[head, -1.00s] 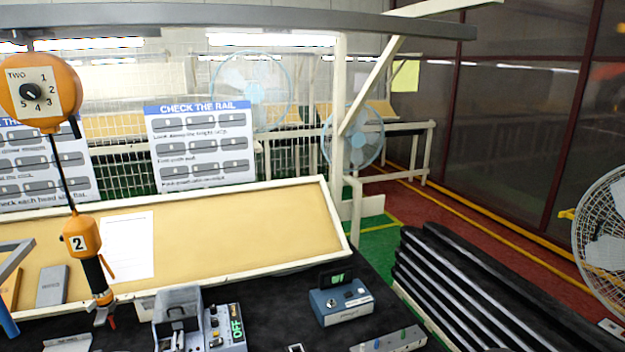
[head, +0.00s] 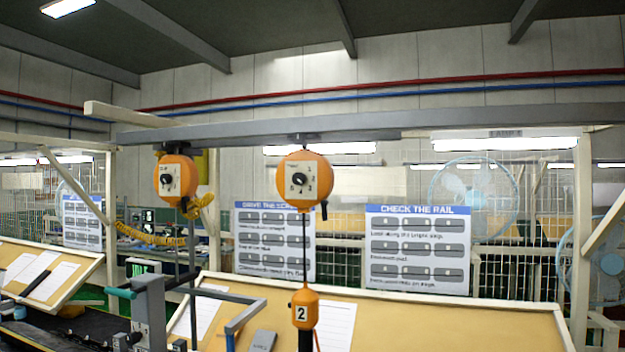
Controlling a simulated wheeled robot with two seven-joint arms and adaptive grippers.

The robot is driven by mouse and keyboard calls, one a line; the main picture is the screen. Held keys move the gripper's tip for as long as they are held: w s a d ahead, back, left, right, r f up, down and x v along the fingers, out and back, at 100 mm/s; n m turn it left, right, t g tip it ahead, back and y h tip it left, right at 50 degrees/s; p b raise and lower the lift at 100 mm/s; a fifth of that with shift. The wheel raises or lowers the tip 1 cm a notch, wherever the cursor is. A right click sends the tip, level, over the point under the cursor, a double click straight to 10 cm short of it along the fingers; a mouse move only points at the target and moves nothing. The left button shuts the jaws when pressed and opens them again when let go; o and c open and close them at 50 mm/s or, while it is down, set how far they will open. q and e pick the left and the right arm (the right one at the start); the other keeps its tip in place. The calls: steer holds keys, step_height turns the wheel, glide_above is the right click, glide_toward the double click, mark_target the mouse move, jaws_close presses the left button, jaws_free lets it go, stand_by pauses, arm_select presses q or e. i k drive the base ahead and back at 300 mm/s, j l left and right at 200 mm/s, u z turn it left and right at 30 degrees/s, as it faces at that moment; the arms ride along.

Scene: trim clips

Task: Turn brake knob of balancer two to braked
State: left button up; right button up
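A cable runs down from the housing to an orange tool marked 2 (head: 304,296). Neither of my grippers is in view.
A second orange balancer (head: 190,166) hangs to the left, with a yellow coiled hose (head: 160,239) by it. The grey rail (head: 430,120) crosses above. Below are a tan sloped board (head: 430,325), a grey post with a green handle (head: 122,293), and a grey-and-blue bar frame (head: 245,314).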

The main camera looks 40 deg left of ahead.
mark_target(299, 139)
steer(key=u, duration=1.4)
